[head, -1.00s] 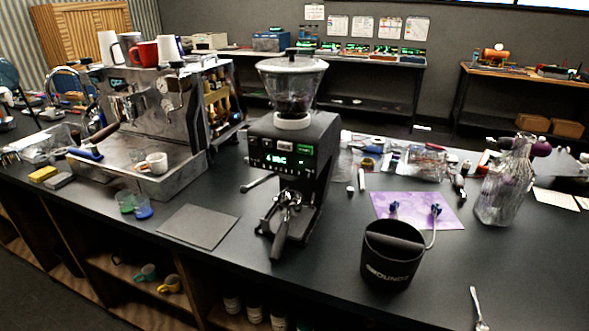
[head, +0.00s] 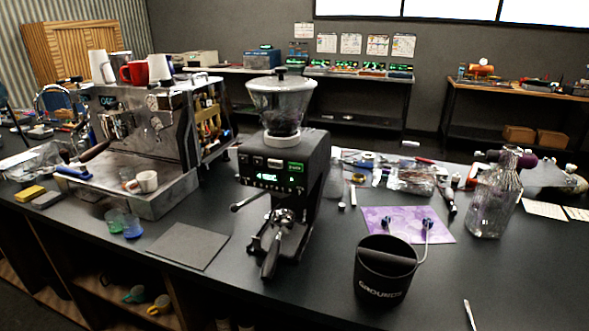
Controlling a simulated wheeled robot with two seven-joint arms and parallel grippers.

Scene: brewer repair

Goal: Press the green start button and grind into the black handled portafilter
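The black grinder (head: 285,180) stands on the dark counter in the middle of the head view, with a clear hopper (head: 281,105) on top. Its front panel carries a small lit green button (head: 295,168) at the upper right and a lit display (head: 268,177). A portafilter with a black handle (head: 270,262) sits in the fork under the grinder's spout, its handle pointing toward me. Whether grounds are in its basket cannot be seen. Neither of my grippers is in view.
A black knock bin marked GROUNDS (head: 384,275) stands right of the grinder. A black mat (head: 188,246) lies left of it, near the espresso machine (head: 140,135) and cups. A purple sheet (head: 440,230) and glass bottle (head: 493,200) are at the right.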

